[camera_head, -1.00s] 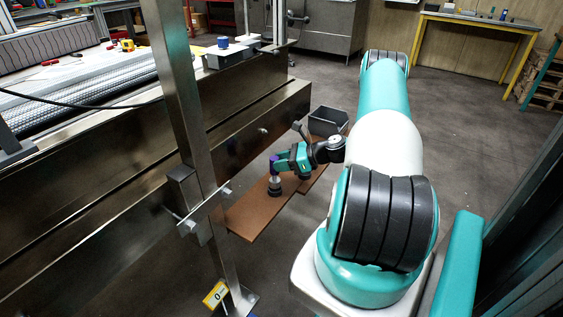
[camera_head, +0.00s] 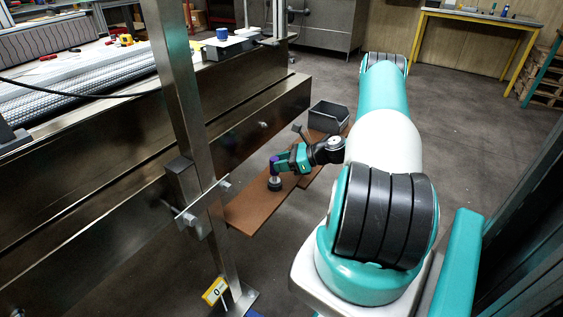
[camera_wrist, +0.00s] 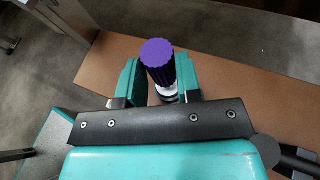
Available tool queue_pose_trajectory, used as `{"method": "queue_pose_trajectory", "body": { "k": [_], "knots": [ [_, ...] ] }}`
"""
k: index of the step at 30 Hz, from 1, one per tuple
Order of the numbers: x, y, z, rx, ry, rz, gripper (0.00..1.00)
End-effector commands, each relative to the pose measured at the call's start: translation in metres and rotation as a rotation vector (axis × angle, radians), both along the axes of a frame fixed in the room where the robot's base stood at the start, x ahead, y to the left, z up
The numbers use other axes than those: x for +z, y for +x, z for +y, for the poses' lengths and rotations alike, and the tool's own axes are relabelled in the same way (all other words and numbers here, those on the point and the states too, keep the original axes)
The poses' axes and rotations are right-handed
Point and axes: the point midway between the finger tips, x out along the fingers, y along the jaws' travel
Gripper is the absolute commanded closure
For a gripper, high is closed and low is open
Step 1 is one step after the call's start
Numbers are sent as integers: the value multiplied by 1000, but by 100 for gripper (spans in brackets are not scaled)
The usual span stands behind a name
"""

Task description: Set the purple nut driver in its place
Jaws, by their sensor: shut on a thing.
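The purple nut driver (camera_wrist: 157,60) is upright between the two teal fingers of my gripper (camera_wrist: 158,82) in the wrist view. My gripper is shut on it. In the head view my gripper (camera_head: 279,164) holds the purple handle (camera_head: 273,160) above a dark round holder (camera_head: 274,184) on a brown board (camera_head: 252,214). The driver's pale lower part runs down to the holder. I cannot tell how deep the tip sits in it.
A dark grey open bin (camera_head: 328,116) stands at the far end of the board. A steel post (camera_head: 187,130) and the conveyor frame (camera_head: 110,175) are on the left. A yellow marker (camera_head: 215,291) lies near the post's foot. Open floor lies beyond the arm.

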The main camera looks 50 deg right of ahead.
Motion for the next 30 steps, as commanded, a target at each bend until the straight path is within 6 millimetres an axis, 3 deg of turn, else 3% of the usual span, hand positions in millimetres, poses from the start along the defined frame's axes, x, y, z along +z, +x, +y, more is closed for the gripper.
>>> {"method": "queue_pose_trajectory", "body": {
  "k": [12,13,16,25,30],
  "knots": [
    [-3,0,0,0,-1,0,92],
    [-3,0,0,0,-1,0,61],
    [-3,0,0,0,-1,0,38],
    [-2,-1,-1,-1,-1,1,38],
    [5,-16,-10,-4,-1,1,38]
  ]
}}
